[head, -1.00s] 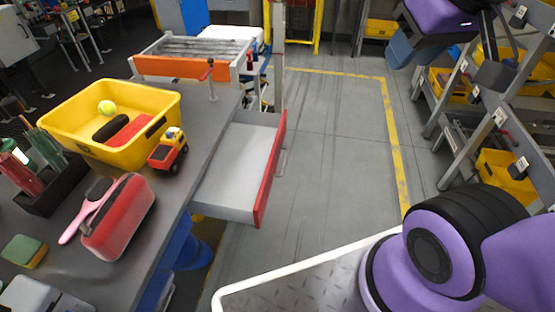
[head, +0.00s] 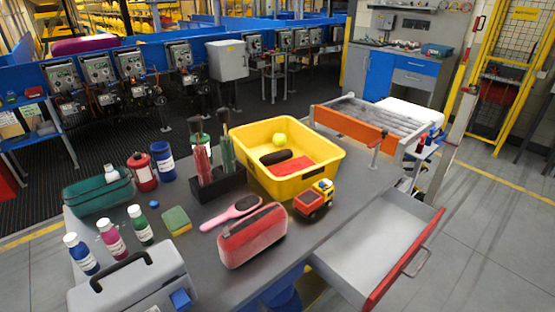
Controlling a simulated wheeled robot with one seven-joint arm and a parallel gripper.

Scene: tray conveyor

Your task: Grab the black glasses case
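The black glasses case (head: 276,157) lies inside the yellow bin (head: 254,176), towards its left side. A yellow-green tennis ball (head: 279,139) is behind it and a flat red item (head: 291,166) lies to its front right, all in the same bin. The bin stands on the grey worktable. My gripper is not in the head view now.
A toy truck (head: 314,200) stands at the bin's front right. A red case (head: 252,235), pink hairbrush (head: 232,213) and dark holder (head: 218,187) stand close by. An open drawer (head: 372,243) juts out on the right. A grey toolbox (head: 130,281) is at front left.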

